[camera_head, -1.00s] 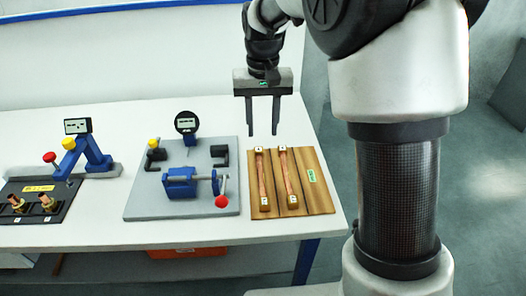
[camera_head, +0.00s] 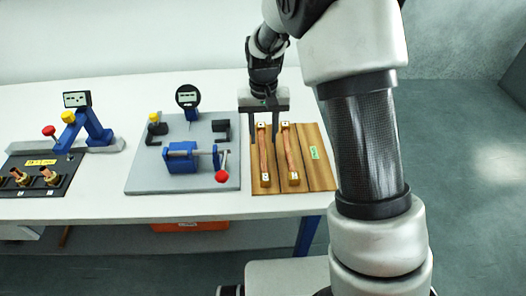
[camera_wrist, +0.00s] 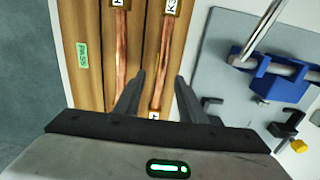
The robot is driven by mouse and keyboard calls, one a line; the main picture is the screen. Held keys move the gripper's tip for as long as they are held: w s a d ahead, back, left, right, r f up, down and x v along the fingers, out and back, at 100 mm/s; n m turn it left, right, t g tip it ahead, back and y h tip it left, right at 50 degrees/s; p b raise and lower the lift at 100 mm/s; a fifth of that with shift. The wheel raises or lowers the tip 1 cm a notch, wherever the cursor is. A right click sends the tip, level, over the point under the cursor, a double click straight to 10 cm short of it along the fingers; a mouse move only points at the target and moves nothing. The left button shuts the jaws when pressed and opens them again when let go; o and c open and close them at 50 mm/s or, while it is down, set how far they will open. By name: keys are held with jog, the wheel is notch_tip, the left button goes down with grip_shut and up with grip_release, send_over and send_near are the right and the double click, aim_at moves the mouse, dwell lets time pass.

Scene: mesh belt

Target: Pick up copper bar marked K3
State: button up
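Two copper bars with pale labelled ends lie side by side on a slatted wooden board (camera_head: 325,168). The copper bar marked K3 (camera_wrist: 174,38) is the right one in the wrist view, and it is the left bar in the head view (camera_head: 263,155). The other copper bar (camera_wrist: 121,45) lies beside it, its label partly cut off; it also shows in the head view (camera_head: 290,155). My gripper (camera_head: 263,136) is open and empty near the far end of the K3 bar. In the wrist view the two fingers (camera_wrist: 160,77) appear on either side of the K3 bar; contact cannot be told.
A grey fixture plate (camera_head: 150,180) with a blue clamp (camera_head: 181,157), dial gauge (camera_head: 188,97) and red knob stands left of the board. Farther left is a black plate (camera_head: 50,187) with brass fittings. A green label (camera_wrist: 83,54) is on the board.

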aim_at(263, 149)
jog(key=f, duration=0.5)
jog(key=shift+s+a, duration=0.1)
jog(key=shift+s, duration=0.1)
grip_shut()
